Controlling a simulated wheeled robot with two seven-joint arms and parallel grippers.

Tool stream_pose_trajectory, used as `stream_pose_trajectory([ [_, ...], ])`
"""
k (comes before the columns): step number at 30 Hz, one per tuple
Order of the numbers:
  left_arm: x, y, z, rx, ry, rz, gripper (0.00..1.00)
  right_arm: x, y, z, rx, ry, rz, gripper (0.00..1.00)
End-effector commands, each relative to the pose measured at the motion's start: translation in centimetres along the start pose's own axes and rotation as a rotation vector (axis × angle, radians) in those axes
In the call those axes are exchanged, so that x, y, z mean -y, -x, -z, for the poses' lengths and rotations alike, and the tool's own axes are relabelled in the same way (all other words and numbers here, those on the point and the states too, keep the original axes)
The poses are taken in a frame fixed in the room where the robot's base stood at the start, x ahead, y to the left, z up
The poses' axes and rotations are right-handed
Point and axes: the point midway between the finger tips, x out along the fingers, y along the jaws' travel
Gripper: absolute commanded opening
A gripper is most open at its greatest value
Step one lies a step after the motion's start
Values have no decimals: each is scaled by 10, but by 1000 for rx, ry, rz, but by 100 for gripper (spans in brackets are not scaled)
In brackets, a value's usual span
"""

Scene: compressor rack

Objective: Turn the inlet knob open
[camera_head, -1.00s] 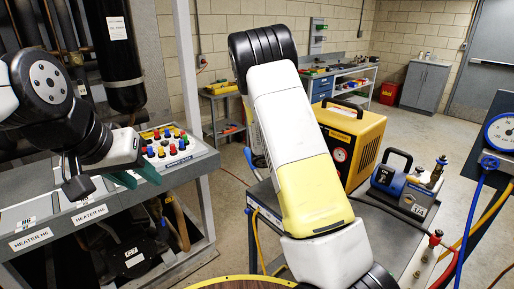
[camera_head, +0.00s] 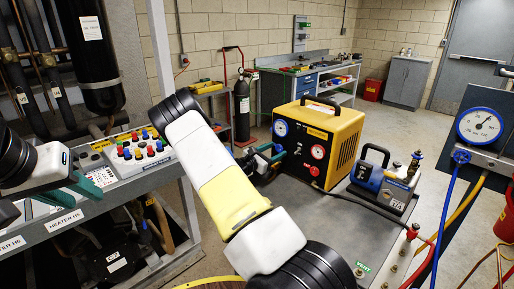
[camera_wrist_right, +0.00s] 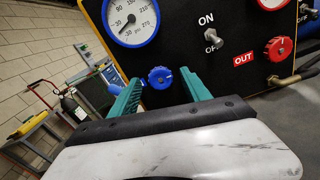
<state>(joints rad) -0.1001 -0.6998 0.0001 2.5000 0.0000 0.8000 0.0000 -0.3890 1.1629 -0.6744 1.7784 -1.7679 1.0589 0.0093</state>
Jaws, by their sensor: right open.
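The inlet knob is a round blue knob (camera_wrist_right: 160,77) low on the black front panel (camera_wrist_right: 222,72), under the blue-rimmed gauge (camera_wrist_right: 131,16) in the right wrist view. My right gripper (camera_wrist_right: 163,88) is open, one green finger on each side of the knob in that view. Whether the fingers touch it cannot be told. In the head view my right gripper (camera_head: 268,157) is at the left of the front of the yellow machine (camera_head: 342,139) and largely hides the knob. My left gripper (camera_head: 86,190) is over the heater bench at the left; its opening is unclear.
An ON/OFF switch (camera_wrist_right: 214,38) and a red OUT knob (camera_wrist_right: 278,48) are right of the inlet knob. A blue pump (camera_head: 384,184) stands beside the machine on the grey tabletop (camera_head: 322,214). A button panel (camera_head: 140,148) is at the left.

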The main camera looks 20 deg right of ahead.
Motion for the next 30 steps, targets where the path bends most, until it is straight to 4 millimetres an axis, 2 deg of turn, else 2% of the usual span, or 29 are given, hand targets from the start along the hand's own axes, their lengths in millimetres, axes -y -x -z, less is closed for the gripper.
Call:
stream_pose_trajectory([
  [3,0,0,0,0,0,0,36,0,-6,0,1,-1,1,56],
  [11,0,0,0,0,0,0,36,0,-7,0,0,-1,0,54],
  [19,0,0,0,0,0,0,36,0,-7,0,0,-1,0,1],
  [30,0,0,0,0,0,0,36,0,-7,0,0,49,0,0],
])
